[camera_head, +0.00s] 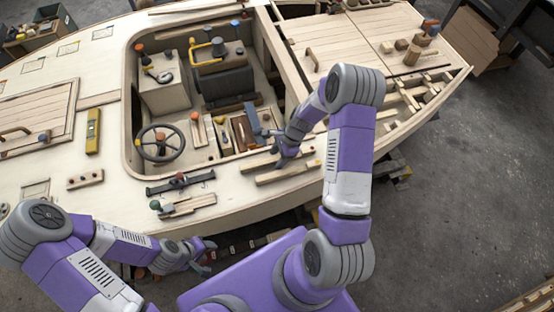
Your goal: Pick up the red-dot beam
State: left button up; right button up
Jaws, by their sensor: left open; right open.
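Two pale wooden beams lie side by side on the hull's near deck edge: a rear beam (258,164) and a front beam (290,173). The front beam has a small orange-red mark near its right end; at this size I cannot tell whether it is the red dot. My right gripper (284,158) is open, pointing down at these beams; I cannot tell whether it touches either. My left gripper (206,256) is open and empty, low in front of the hull's near edge and away from the beams.
The plywood hull (60,150) fills the left and middle. A cockpit with a steering wheel (160,143) lies behind the beams. A dark clamp-like tool (180,183), a small wood block (85,179) and a yellow level (93,131) lie on the left deck.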

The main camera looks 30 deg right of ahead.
grip_shut()
jog(key=shift+r, duration=0.1)
